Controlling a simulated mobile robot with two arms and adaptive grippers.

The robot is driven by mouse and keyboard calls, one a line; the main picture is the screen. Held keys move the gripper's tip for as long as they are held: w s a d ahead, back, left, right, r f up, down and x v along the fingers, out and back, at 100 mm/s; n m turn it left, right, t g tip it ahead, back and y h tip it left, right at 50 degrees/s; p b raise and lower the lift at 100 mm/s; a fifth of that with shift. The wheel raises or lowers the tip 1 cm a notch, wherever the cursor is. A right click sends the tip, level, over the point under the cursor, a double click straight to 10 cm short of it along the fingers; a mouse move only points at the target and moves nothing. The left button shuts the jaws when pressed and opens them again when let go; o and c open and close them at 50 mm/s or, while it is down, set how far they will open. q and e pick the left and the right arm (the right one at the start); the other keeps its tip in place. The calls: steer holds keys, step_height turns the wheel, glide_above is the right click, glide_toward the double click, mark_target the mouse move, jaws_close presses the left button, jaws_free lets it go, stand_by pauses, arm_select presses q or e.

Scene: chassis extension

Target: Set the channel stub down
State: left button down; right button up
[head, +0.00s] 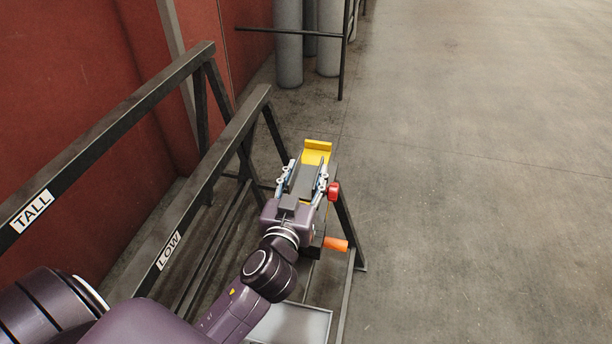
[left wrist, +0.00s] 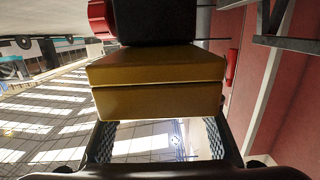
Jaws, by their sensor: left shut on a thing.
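The channel stub seems to be the yellow piece (head: 317,147) at the tip of my left gripper (head: 307,178) in the head view. In the left wrist view a yellow block (left wrist: 155,82) spans the space ahead of the two dark fingers (left wrist: 160,137). My left gripper is shut on it. A dark block (left wrist: 155,20) lies beyond the yellow block, with a red knob (left wrist: 101,18) at its side; the red knob also shows in the head view (head: 333,190). Whether the yellow piece touches a support under it is hidden by the gripper. My right gripper is not in view.
Dark trestles labelled TALL (head: 32,211) and LOW (head: 168,251) stand along the red wall (head: 60,80) at left. A dark stand leg (head: 350,225), an orange handle (head: 335,243) and a pale tray (head: 292,325) are beside my arm. Grey cylinders (head: 289,45) stand behind. Floor at right is clear.

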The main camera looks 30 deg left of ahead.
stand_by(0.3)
arm_select(q)
steer(key=shift+f+b, duration=0.6)
steer(key=shift+f, duration=0.1)
steer(key=c, duration=1.1)
jaws_free()
steer(key=shift+s+f, duration=0.1)
steer(key=shift+f, duration=0.1)
steer(key=shift+r, duration=0.1)
